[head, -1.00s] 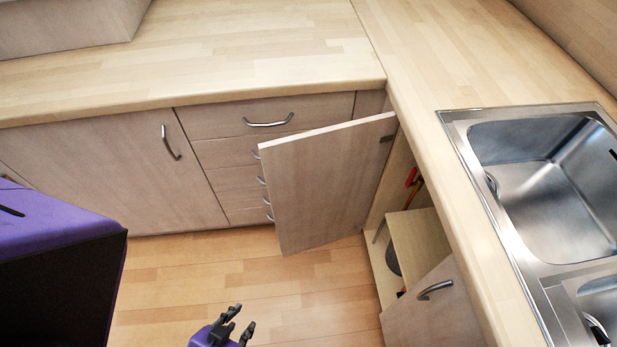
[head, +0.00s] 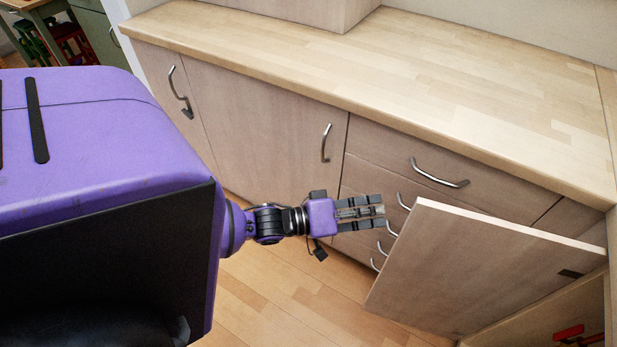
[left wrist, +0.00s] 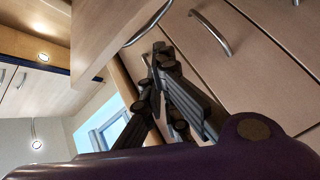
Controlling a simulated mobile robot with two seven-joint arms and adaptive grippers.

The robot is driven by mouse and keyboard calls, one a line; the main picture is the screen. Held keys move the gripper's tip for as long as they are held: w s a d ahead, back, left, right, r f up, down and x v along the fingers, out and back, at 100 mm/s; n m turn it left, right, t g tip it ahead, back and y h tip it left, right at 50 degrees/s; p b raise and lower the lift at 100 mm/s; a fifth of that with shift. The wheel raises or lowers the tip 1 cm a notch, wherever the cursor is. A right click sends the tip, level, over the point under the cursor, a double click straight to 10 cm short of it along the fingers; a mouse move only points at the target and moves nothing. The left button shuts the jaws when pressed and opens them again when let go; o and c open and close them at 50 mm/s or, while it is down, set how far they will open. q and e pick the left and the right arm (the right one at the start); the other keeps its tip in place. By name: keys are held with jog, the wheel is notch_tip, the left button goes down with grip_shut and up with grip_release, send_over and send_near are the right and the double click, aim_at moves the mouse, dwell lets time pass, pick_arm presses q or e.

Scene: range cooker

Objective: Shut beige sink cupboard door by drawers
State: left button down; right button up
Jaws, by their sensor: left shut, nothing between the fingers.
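The beige sink cupboard door (head: 480,268) stands open at the lower right of the head view, swung out in front of the drawers. Its hinge side is at the right, and its free edge points left. My left gripper (head: 380,207) is shut and empty, just left of the door's upper free corner and in front of the drawer stack (head: 405,178). Whether it touches the door is not clear. In the left wrist view, the left gripper's fingers (left wrist: 155,78) are close to drawer handles (left wrist: 212,33), and a beige panel (left wrist: 100,35) is at upper left. My right gripper is not in view.
A wooden worktop (head: 450,100) runs above the drawers and a closed cupboard (head: 265,130). Handles (head: 440,175) stick out from the fronts. A red object (head: 570,335) shows inside the open cupboard. The wooden floor (head: 290,300) in front is clear.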

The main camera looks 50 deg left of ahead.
pick_arm(q)
jog(key=w+d+r+n+t, duration=0.1)
jog(key=w+d+n, duration=0.3)
jog(key=w, duration=0.4)
jog(key=shift+d+r+h+p, duration=0.3)
jog(key=shift+d+r, duration=0.1)
jog(key=shift+r, duration=0.35)
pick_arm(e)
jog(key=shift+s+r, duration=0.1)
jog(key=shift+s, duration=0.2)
pick_arm(q)
jog(key=shift+s+n, duration=0.1)
jog(key=shift+n, duration=0.2)
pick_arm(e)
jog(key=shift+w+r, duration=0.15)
